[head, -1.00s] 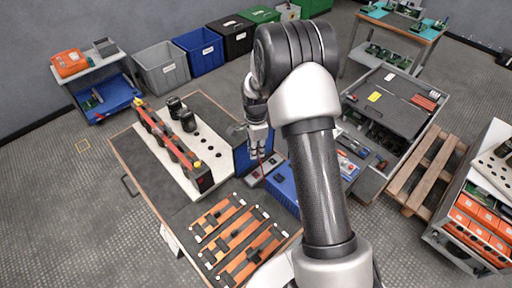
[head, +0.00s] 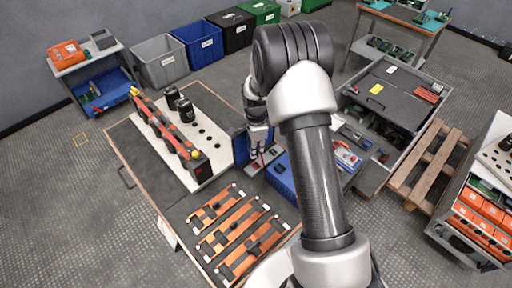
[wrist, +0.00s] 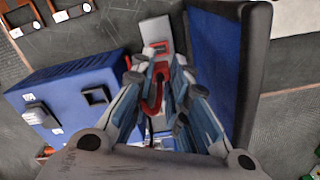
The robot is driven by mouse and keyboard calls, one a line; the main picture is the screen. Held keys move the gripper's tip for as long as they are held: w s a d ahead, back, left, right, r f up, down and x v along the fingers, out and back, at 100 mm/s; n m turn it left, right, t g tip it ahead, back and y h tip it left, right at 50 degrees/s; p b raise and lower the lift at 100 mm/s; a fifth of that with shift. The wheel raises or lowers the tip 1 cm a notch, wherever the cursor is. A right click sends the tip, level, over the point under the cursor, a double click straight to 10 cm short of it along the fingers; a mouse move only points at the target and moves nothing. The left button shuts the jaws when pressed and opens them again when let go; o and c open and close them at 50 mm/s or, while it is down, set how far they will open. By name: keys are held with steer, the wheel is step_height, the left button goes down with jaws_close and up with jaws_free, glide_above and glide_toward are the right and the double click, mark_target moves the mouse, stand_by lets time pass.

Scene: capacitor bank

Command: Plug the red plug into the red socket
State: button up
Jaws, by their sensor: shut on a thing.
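My gripper (wrist: 160,76) points down at a small grey block (wrist: 155,28) in the wrist view. A red patch (wrist: 158,46), which looks like the red socket, shows on the block just beyond the fingertips. The fingers are shut on the red plug, which they mostly hide. I cannot tell whether the plug touches the socket. In the head view, my gripper (head: 259,143) is low over the grey block (head: 252,167), with a bit of red below the fingertips.
A blue box (wrist: 70,75) with black and grey sockets stands left of the gripper in the wrist view. An upright blue panel (wrist: 225,55) stands close on the right. Orange bars (head: 235,230) lie on the bench's front part.

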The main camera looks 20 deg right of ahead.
mark_target(256, 165)
steer(key=shift+f+b, duration=1.65)
steer(key=shift+f, duration=1.15)
steer(key=shift+f, duration=0.4)
steer(key=o, duration=0.9)
steer(key=shift+c, duration=0.2)
